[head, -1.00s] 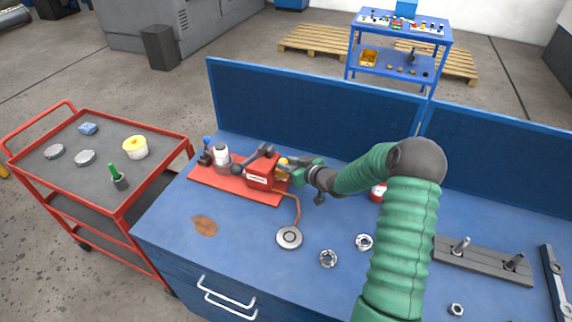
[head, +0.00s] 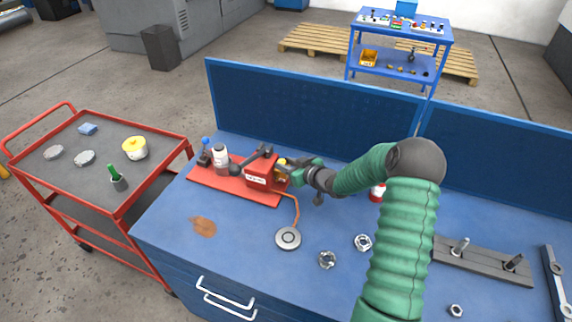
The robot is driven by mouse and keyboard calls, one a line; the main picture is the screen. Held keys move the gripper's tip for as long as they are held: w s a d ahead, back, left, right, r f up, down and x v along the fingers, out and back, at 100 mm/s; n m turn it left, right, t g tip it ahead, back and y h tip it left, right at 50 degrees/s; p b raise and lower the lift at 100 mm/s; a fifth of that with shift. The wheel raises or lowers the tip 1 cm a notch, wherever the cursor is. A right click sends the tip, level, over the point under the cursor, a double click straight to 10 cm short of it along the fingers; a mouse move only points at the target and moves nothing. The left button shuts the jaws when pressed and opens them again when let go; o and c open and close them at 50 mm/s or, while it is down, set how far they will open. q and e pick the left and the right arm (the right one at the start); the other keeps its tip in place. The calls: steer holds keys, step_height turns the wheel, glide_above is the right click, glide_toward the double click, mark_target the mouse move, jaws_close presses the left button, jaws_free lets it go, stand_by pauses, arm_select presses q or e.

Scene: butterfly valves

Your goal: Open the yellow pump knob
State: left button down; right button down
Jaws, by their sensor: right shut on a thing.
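The red pump (head: 260,170) stands on a red base plate (head: 218,184) at the back left of the blue workbench. A black lever and a white bottle sit on its left part. The yellow knob (head: 282,162) is on the pump's right side, mostly hidden by my gripper. My right gripper (head: 287,169) reaches in from the right, its fingers shut on the yellow knob. The exact finger contact is small and partly hidden. My left gripper is out of view.
An orange hose runs from the pump to a round grey disc (head: 288,238). Nuts (head: 327,260) and a grey fixture (head: 483,260) lie on the bench. A blue panel (head: 310,103) stands behind. A red cart (head: 95,165) is at the left.

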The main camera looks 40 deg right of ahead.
steer(key=shift+s+f, duration=0.2)
steer(key=shift+f, duration=0.15)
steer(key=c, duration=1.6)
jaws_free()
steer(key=shift+o, duration=1.1)
steer(key=shift+d, duration=0.1)
steer(key=shift+r, duration=0.1)
steer(key=v, duration=1.6)
steer(key=shift+s+r, duration=0.15)
steer(key=shift+s, duration=0.1)
